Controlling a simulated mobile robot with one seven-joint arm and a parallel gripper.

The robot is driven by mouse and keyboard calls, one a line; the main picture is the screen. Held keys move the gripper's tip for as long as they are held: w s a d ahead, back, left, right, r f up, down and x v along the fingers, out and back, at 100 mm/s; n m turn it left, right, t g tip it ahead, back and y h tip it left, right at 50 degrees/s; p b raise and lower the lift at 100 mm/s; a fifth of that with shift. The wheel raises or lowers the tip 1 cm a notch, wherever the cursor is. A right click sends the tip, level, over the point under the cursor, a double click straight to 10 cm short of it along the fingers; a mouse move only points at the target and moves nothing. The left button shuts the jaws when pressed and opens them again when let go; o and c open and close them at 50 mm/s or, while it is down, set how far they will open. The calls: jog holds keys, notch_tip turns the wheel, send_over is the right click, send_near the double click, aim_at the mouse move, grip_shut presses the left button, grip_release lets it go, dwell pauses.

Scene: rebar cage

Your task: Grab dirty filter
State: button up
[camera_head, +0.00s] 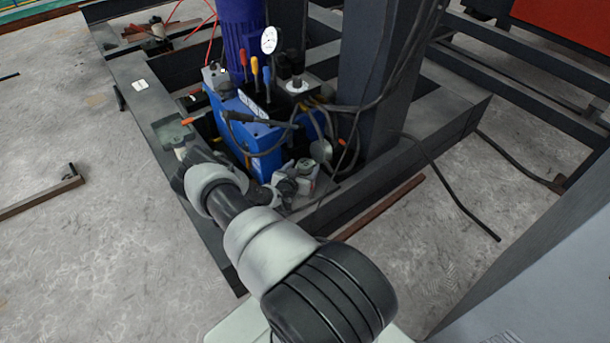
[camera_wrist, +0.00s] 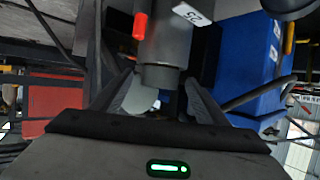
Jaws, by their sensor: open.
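My gripper (camera_wrist: 160,80) is open, with one finger on each side of the cylinder's lower end. I cannot tell whether either finger touches it. A pale rounded piece (camera_wrist: 137,97) shows beside the left finger. In the head view my arm reaches toward the blue hydraulic unit (camera_head: 235,115). I cannot clearly make out the filter or my fingertips there.
A blue tank (camera_wrist: 255,65) is close on the right in the wrist view. An orange part (camera_wrist: 140,26) sits beside the cylinder. Cables, a gauge (camera_head: 269,40) and a dark steel column (camera_head: 375,90) crowd the unit. The concrete floor (camera_head: 90,250) at left is mostly clear.

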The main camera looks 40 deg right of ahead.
jog(key=shift+c, duration=0.3)
jog(key=c, duration=1.4)
jog(key=shift+c, duration=1)
jog(key=shift+r, duration=0.15)
